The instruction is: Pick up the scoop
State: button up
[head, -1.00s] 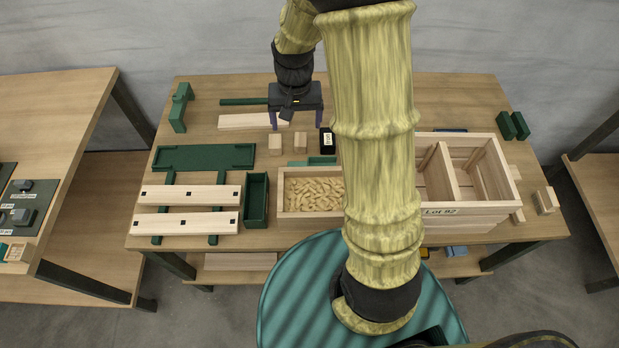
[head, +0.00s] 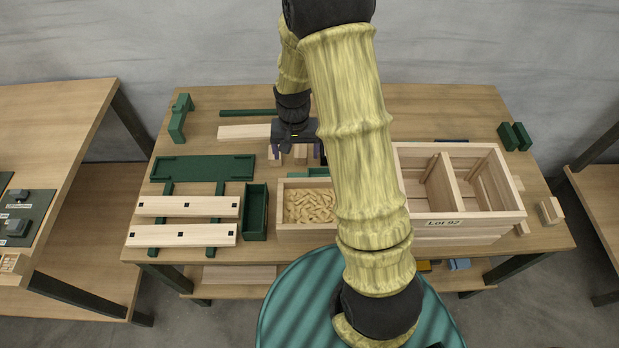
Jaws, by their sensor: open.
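My gripper (head: 296,152) is open, with its two dark fingers pointing down at the back middle of the table. Small wooden blocks (head: 300,153) show between and beside the fingers, and nothing is seen held. A green piece (head: 297,172), which may be the scoop, lies just behind the bin of wooden pegs (head: 281,206). It is just in front of my gripper in the picture. My arm hides much of it, so I cannot make out its full shape or whether the fingers touch anything.
A wooden crate labelled Lot 92 (head: 450,222) stands right of my arm. An open green box (head: 256,211) stands left of the peg bin. Slatted boards (head: 186,206) and a green tray (head: 203,168) lie further left.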

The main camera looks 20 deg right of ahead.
send_over(298, 175)
notch_tip(298, 175, down, 5)
jog(key=shift+a+f, duration=0.1)
jog(key=shift+f+p, duration=0.35)
jog(key=shift+f, duration=2.25)
jog(key=c, duration=1.1)
jog(key=shift+r, duration=0.1)
notch_tip(298, 175, up, 10)
jog(key=shift+f, duration=0.1)
